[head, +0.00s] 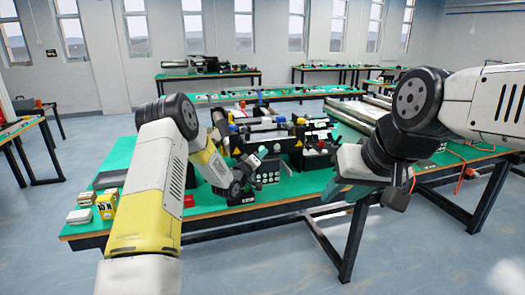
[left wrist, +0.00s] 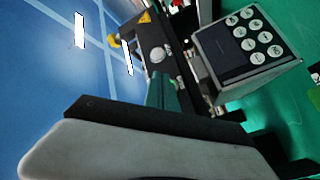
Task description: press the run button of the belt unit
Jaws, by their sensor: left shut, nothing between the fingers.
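The belt unit (head: 270,140) is a dark assembly with yellow warning triangles on the green table. Its small control box (left wrist: 245,48) has a dark screen and several round pale buttons, whose labels are too small to read. The same box shows in the head view (head: 270,176). I cannot tell which is the run button. My left gripper (head: 258,156) is shut and empty beside the control box; in the left wrist view its green fingertip (left wrist: 165,92) lies left of the box. Contact cannot be judged. My right gripper (head: 347,176) hangs at the table's front edge, away from the box.
White and yellow small boxes (head: 107,206) stand at the table's left end. A red block (head: 188,201) lies near the front edge. A long pale conveyor (head: 352,116) lies to the right of the unit. Other benches stand behind.

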